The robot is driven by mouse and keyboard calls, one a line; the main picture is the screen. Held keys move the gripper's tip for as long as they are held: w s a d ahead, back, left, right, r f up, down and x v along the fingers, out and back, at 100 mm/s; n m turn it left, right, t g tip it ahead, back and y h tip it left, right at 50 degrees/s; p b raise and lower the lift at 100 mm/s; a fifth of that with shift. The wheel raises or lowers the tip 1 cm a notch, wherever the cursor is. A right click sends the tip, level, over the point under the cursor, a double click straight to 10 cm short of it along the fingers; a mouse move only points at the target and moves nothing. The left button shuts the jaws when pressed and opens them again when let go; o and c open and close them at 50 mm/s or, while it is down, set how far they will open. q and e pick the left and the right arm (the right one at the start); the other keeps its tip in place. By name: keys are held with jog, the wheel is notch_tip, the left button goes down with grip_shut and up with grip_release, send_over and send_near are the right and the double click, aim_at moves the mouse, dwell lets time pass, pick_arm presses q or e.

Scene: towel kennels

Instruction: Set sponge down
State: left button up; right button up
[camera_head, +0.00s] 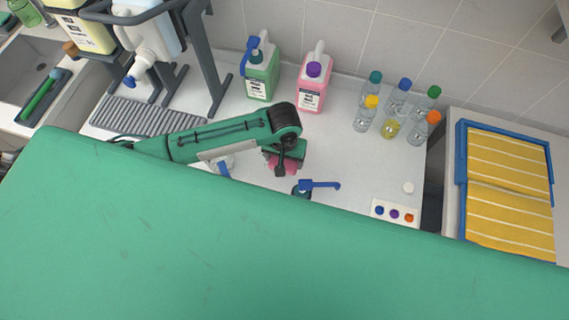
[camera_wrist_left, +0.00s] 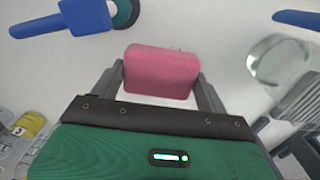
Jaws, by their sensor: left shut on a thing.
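My left gripper (camera_wrist_left: 160,88) is shut on a pink sponge (camera_wrist_left: 162,70), which sits between its two grey fingers in the left wrist view. In the head view the left arm reaches in from the left over the white counter (camera_head: 346,181), and only small pink parts of the sponge (camera_head: 271,160) show beside the gripper (camera_head: 283,168). I cannot tell whether the sponge touches the counter. My right gripper is not in view.
A blue-handled pump top (camera_head: 318,185) is close right of the gripper. A green jug (camera_head: 262,75) and a pink jug (camera_head: 314,85) stand behind. Several capped bottles (camera_head: 395,105) stand at the back right. A blue tray (camera_head: 461,150) holds yellow striped towels (camera_head: 508,190). A sink (camera_head: 45,65) is left.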

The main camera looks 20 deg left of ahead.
pick_arm(q)
jog(key=shift+f+p, duration=0.3)
jog(key=shift+f, duration=2.6)
jog(key=o, duration=1)
jog(key=shift+c, duration=0.2)
